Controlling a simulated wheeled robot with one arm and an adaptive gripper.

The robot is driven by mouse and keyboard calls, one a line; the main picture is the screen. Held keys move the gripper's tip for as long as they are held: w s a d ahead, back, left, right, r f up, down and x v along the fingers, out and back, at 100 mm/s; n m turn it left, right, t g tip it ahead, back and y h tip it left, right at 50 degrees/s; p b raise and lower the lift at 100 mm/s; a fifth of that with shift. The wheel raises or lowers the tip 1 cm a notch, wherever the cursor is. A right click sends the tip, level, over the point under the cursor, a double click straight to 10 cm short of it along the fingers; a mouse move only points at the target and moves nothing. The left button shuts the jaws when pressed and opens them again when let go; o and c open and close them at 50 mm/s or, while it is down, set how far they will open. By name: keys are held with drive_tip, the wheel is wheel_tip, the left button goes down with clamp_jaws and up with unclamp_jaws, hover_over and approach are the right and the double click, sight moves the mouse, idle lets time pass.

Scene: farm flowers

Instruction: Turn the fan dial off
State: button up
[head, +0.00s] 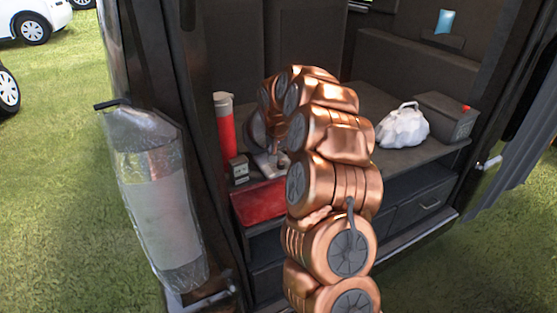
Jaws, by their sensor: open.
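My copper arm rises through the middle of the head view and bends over at the top, toward the counter. My gripper (271,160) is at its far end, low over the left part of the counter, partly hidden by my arm; its jaws are open and I see nothing held. A small grey box (238,169) with a pale face stands just left of my gripper, at the counter's front edge. I cannot tell whether it carries the fan dial. No fan shows clearly; my arm covers part of the counter.
On the dark counter (400,160) stand a red cylinder with a pale top (224,122), a white tied bag (403,127) and a grey box with a red button (446,117). A red panel (258,201) is below my gripper. A wrapped cylinder (160,205) hangs left.

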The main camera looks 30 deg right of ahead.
sight(281, 163)
drive_tip(key=shift+p+x, duration=0.35)
drive_tip(key=shift+x, duration=2.75)
drive_tip(key=shift+s, duration=0.1)
drive_tip(key=shift+c, duration=0.2)
clamp_jaws()
